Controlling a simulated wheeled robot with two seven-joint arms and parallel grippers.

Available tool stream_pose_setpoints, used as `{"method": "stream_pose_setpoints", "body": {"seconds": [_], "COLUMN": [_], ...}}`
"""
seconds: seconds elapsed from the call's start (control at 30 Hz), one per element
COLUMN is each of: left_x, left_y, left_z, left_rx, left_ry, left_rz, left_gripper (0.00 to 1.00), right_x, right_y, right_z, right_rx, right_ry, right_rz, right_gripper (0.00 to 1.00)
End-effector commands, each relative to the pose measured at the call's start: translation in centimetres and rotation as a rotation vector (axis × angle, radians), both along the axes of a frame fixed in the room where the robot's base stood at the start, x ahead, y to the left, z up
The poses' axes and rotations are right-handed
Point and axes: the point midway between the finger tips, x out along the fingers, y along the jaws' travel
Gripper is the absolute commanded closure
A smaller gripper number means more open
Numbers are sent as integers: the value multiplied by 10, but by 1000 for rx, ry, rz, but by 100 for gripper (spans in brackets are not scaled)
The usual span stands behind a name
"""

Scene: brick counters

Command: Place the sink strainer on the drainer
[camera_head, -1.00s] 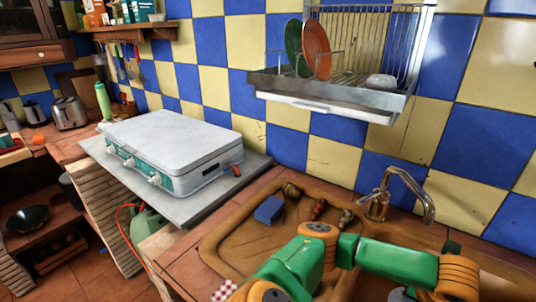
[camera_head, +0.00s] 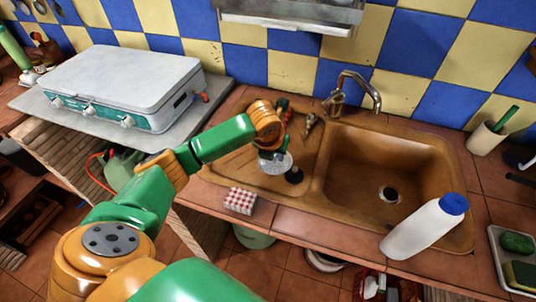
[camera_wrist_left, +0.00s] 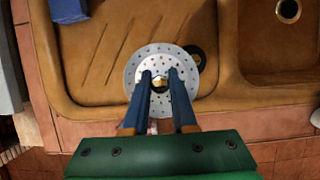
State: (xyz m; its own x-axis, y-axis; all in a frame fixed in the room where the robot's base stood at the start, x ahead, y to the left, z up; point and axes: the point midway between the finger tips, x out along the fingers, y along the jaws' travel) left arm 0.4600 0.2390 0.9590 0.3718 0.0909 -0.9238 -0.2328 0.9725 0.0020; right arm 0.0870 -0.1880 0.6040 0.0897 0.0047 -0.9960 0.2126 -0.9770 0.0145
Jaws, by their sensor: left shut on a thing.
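The sink strainer (camera_wrist_left: 136,66) is a round, pale metal disc with small holes. In the left wrist view my left gripper (camera_wrist_left: 160,76) is shut on its middle knob. The strainer also shows in the head view (camera_head: 278,165), below my left gripper (camera_head: 270,150). It is over the brown ribbed drainer (camera_head: 232,165), left of the sink basin; I cannot tell whether it touches the surface. A small black round piece (camera_head: 294,175) lies beside it, partly covered by the strainer in the wrist view. My right gripper is out of view.
The sink basin (camera_head: 385,165) has a drain hole. A tap (camera_head: 350,90) stands behind it, a white bottle (camera_head: 425,228) in front. A red-checked box (camera_head: 240,200) sits at the front edge. A blue block (camera_wrist_left: 68,10) lies on the drainer. A stove (camera_head: 125,85) stands left.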

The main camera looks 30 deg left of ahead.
Motion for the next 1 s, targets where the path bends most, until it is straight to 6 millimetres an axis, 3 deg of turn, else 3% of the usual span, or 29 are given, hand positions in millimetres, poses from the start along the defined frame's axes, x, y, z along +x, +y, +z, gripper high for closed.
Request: {"method": "stream_pose_setpoints", "body": {"seconds": [0.1,0.27,0.4,0.77,0.8,0.9,1.0], "left_x": [13,23,22,22,22,22,22], "left_y": [14,25,24,24,24,24,24], "left_z": [-25,-44,-68,-75,-74,-74,-74], "left_rx": [0,-1,-1,0,-1,-1,0], "left_ry": [3,3,2,0,0,0,0], "left_rz": [3,2,-1,-1,-1,-1,-1], "left_gripper": [100,100,100,100,69,45,45], "right_x": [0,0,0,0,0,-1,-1], "right_y": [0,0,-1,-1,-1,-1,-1], "right_z": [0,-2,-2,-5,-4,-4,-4], "right_rx": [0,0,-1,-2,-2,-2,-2], "right_ry": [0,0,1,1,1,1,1], "right_rz": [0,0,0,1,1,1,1], "right_gripper": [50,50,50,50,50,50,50]}}
